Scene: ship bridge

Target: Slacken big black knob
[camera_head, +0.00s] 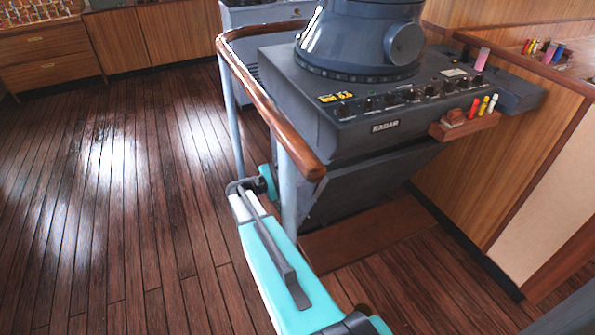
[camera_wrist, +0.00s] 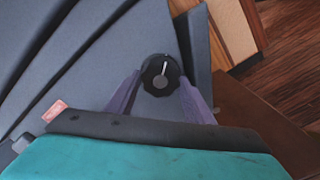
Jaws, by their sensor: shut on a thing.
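The big black knob (camera_wrist: 160,73) is a round black dial with a pale pointer line, on a grey panel in the wrist view. The line points up and slightly right. My gripper (camera_wrist: 159,84) has its two purple fingers at the left and right sides of the knob, and it is shut on the knob. In the head view my turquoise arm reaches toward the grey radar console (camera_head: 345,125). My gripper and the knob it holds cannot be made out there.
A wooden handrail (camera_head: 262,92) on pale posts curves around the console's left side, close to my arm. A small holder (camera_head: 465,126) with coloured pens is on the console's front right. A wooden-panelled counter stands at the right. The plank floor (camera_head: 120,200) at the left is clear.

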